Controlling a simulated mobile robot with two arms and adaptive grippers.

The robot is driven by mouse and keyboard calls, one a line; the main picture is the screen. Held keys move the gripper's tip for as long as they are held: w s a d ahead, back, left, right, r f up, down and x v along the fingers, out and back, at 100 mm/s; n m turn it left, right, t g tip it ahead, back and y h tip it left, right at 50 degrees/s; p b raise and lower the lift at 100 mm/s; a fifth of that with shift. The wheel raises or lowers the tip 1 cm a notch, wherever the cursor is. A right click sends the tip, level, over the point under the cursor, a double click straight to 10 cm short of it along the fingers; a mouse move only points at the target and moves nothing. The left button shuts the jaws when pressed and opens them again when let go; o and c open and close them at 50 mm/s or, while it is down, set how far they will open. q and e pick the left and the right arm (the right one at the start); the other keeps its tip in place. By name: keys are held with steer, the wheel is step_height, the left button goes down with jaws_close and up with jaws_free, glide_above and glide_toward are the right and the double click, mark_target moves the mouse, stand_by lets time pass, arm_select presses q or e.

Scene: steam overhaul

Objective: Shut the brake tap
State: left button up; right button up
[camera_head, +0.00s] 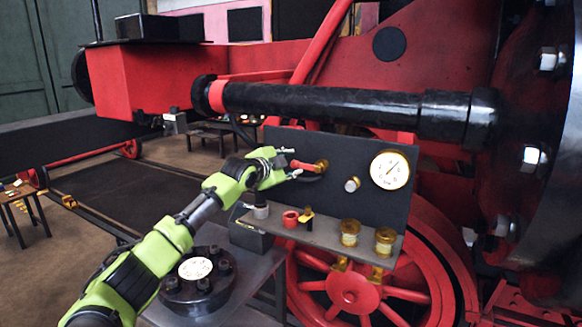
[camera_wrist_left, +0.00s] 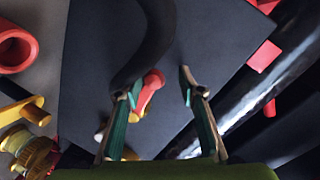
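The brake tap (camera_head: 308,166) has a red lever and a brass body on the dark upright panel. Its lever points left, toward my left gripper. My left gripper (camera_head: 290,163) is at the panel's left side, close to the lever's end. In the left wrist view the gripper (camera_wrist_left: 159,80) is open. The red lever (camera_wrist_left: 150,88) shows between the fingers, nearer the left finger; I cannot tell whether they touch. A black hose partly covers that finger and the lever's surroundings. My right gripper is not in view.
A round gauge (camera_head: 390,170) and a small knob (camera_head: 352,184) are on the panel. A shelf (camera_head: 325,236) below holds a red ring (camera_head: 290,219) and brass fittings (camera_head: 349,232). A thick black pipe (camera_head: 340,103) runs above the panel.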

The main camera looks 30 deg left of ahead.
arm_select(q)
steer(key=shift+d+f, duration=0.1)
steer(key=shift+d, duration=0.2)
steer(key=shift+s, duration=0.15)
steer(key=shift+s+a, duration=0.15)
steer(key=shift+s, duration=0.5)
steer(key=v, duration=1)
steer(key=shift+s+r, duration=0.2)
steer(key=shift+r, duration=0.1)
